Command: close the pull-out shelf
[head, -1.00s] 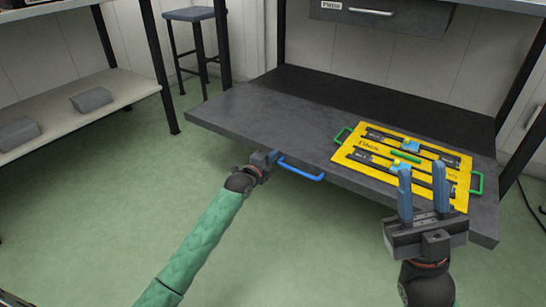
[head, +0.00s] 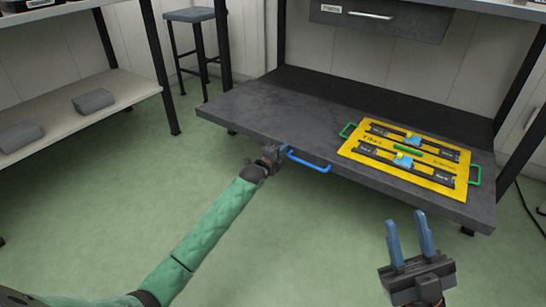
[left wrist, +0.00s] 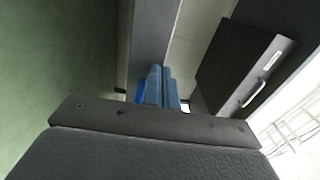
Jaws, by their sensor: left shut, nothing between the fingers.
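The grey pull-out shelf (head: 250,110) sticks out from its frame, with part of the darker surface behind it showing. A blue handle (head: 312,163) is on its front edge. My left gripper (head: 279,151) is at the left end of this handle, close against the shelf's front edge. In the left wrist view its blue fingers (left wrist: 163,72) are together with nothing between them, and a bright blue strip shows beside them. I cannot tell whether they touch the shelf. My right gripper (head: 408,228) is open and empty, in front of the shelf's right part.
A yellow board (head: 405,172) with green handles and black rails lies on the shelf's right side. A grey drawer (head: 380,20) is above, at the back. A stool (head: 190,15) and a side rack (head: 90,100) stand to the left. The green floor in front is clear.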

